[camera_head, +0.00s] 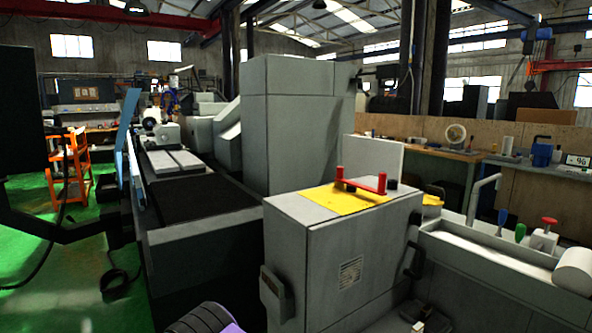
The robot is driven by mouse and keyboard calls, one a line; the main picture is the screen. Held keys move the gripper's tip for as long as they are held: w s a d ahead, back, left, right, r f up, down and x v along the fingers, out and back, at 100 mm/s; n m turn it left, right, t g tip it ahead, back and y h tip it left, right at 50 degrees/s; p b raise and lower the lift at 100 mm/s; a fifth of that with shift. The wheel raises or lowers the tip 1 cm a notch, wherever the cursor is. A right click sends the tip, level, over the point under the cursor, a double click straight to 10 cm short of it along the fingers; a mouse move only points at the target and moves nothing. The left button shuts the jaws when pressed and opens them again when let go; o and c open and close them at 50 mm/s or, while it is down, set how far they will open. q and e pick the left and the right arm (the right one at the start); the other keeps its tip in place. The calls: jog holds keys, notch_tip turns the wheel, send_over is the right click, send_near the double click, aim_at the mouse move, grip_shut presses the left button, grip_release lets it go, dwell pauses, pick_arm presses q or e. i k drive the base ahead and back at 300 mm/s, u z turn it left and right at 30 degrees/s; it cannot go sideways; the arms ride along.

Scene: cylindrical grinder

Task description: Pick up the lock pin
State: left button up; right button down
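No part in view can be told for certain as the lock pin. A red bracket-like part with upright ends (362,184) stands on a yellow pad (322,199) on top of a grey cabinet (330,240). A small black knob (391,184) sits beside its right end. A red-topped knob on a pale block (546,231) stands at the right, by a grey tray. Neither of my grippers shows in the view.
A grey tray-like ledge (480,252) at the right has blue (502,217) and green (520,232) handles standing by it. The large grinder (300,110) fills the middle. An orange cart (70,165) stands on open green floor at the left.

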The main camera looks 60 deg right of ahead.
aim_at(339, 169)
jog(key=i, duration=1)
jog(key=z, duration=2.55)
